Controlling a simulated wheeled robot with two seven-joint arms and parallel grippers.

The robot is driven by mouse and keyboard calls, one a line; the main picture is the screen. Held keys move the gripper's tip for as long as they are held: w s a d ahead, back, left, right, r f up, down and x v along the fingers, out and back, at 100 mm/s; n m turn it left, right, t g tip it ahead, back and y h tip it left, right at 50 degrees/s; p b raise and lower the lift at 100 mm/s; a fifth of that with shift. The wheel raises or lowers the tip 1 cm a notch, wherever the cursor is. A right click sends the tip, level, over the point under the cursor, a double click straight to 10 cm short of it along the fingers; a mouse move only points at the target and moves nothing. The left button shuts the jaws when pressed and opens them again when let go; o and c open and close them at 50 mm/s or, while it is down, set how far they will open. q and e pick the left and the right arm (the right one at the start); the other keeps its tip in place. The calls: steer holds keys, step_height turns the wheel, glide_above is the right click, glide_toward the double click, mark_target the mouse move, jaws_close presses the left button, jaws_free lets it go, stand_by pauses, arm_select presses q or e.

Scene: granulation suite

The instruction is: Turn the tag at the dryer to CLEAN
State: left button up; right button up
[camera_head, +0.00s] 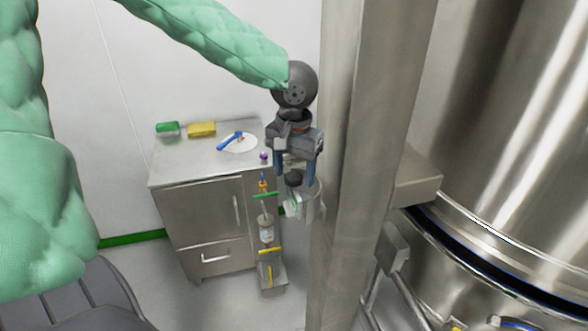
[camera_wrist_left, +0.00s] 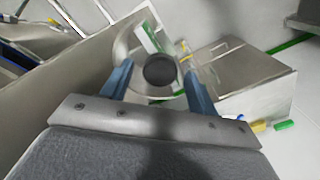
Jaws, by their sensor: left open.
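My left gripper (camera_head: 295,172) is open, pointing down beside the steel post, with its blue fingers either side of a black round knob (camera_head: 293,179). In the left wrist view the knob (camera_wrist_left: 160,70) lies between the open fingertips (camera_wrist_left: 158,80); I cannot tell whether they touch it. A white and green piece, probably the tag (camera_wrist_left: 148,38), shows just behind the knob, against a curved pale metal part (camera_wrist_left: 125,45). Its wording cannot be read. The large steel vessel (camera_head: 500,110), apparently the dryer, fills the right of the head view. My right gripper is out of view.
A steel post (camera_head: 365,130) stands close right of my left gripper. A steel cabinet (camera_head: 205,215) to the left carries a green brush (camera_head: 167,129), a yellow sponge (camera_head: 202,129) and a blue-handled tool (camera_head: 230,141). A bottle (camera_head: 266,228) hangs right of the cabinet.

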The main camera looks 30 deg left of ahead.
arm_select(q)
steer(key=shift+r, duration=0.1)
steer(key=shift+r, duration=0.3)
step_height(320, 180, up, 6)
steer(key=shift+r+b, duration=0.1)
steer(key=shift+b, duration=0.55)
steer(key=shift+r, duration=0.4)
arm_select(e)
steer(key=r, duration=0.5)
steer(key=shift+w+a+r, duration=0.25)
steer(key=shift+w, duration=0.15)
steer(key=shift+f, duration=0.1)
